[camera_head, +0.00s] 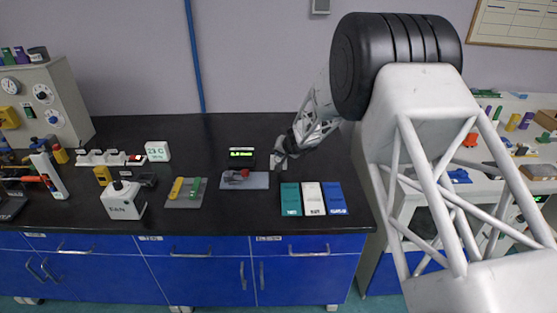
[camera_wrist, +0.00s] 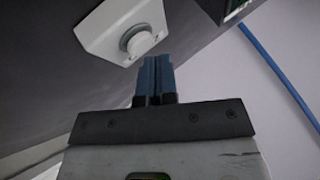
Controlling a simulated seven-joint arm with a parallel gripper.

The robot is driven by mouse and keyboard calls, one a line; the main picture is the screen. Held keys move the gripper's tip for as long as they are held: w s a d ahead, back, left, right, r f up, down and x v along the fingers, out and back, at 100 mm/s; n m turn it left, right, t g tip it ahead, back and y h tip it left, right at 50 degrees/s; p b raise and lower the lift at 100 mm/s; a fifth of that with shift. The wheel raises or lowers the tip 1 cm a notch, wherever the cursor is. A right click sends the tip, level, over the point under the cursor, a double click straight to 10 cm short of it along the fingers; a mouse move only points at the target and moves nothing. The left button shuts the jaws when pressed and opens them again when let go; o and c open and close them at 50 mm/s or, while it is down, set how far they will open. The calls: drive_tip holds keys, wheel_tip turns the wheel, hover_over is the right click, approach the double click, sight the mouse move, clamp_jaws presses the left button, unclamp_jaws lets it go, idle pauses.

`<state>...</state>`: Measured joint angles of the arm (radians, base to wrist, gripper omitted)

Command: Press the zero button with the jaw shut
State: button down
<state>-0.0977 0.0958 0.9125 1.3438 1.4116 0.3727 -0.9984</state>
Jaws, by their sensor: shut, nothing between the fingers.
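My gripper (camera_wrist: 157,60) is shut and empty, its blue fingers together in the wrist view. A round pale button (camera_wrist: 140,42) on a white housing (camera_wrist: 110,30) is just beyond the fingertips, slightly to their left; I take it for the zero button. No label on it can be read. A small gap seems to show between tips and button, but I cannot be sure of the depth. In the head view my gripper (camera_head: 286,150) is low over the black bench, right of a black display with green text (camera_head: 241,153). The button cannot be made out there.
A grey tray with a red-and-grey item (camera_head: 257,181) lies in front of the display. Green, white and blue panels (camera_head: 313,198) lie to its right. Bare bench (camera_head: 205,135) lies behind.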

sight(280, 159)
drive_tip(key=shift+f, duration=0.45)
idle(0.9)
drive_tip(key=shift+r, duration=0.85)
drive_tip(key=shift+r, duration=0.1)
drive_tip(key=shift+r, duration=2.4)
drive_tip(key=shift+r, duration=0.1)
